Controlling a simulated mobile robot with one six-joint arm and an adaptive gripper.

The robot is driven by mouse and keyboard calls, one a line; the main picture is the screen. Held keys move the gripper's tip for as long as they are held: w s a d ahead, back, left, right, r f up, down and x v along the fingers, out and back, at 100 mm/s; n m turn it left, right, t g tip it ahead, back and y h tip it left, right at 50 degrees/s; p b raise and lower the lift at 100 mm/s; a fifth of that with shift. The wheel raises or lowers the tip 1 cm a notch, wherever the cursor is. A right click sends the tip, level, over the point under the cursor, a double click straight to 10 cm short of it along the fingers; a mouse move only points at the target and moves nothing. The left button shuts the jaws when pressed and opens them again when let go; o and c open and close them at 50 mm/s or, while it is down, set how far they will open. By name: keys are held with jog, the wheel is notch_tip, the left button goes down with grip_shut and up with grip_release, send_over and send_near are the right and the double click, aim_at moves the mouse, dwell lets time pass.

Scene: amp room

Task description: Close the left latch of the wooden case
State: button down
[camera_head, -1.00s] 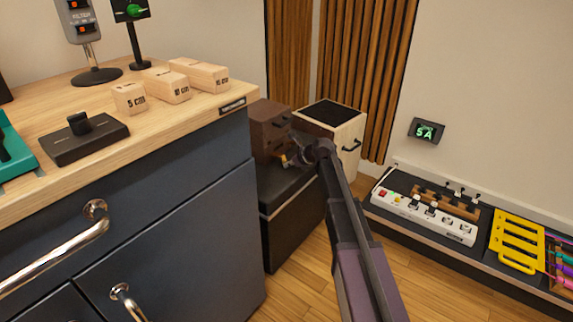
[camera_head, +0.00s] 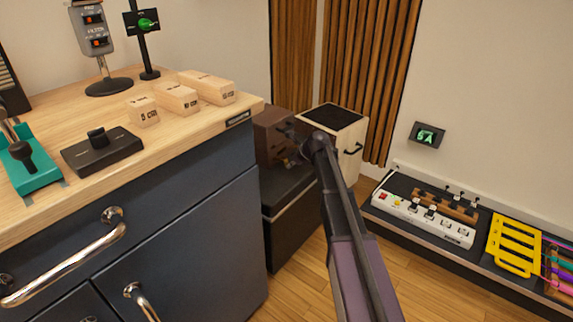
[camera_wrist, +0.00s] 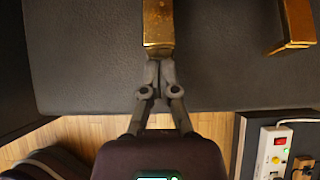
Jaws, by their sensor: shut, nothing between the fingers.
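The dark brown wooden case (camera_head: 268,138) stands on a black box (camera_head: 285,190) in the corner, partly hidden by my arm. Two brass latch pieces stick out over the black surface in the wrist view: the left latch (camera_wrist: 158,22) at top centre and the right latch (camera_wrist: 291,28) at top right. My gripper (camera_wrist: 157,66) is shut, with its fingertips right at the near end of the left latch. I cannot tell whether they touch it. In the head view my gripper (camera_head: 291,153) is in front of the case, small and dark.
A pale wooden box with a black top (camera_head: 333,116) stands just right of the case. The workbench (camera_head: 180,128) with wooden blocks is at left. A white power strip (camera_head: 423,219) and yellow rack (camera_head: 514,244) lie on a low shelf at right.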

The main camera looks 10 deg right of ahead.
jog(key=shift+a, duration=0.2)
jog(key=shift+d, duration=0.2)
dwell(0.8)
jog(key=shift+r, duration=0.15)
jog(key=shift+r+p, duration=0.6)
jog(key=shift+p, duration=0.15)
dwell(0.3)
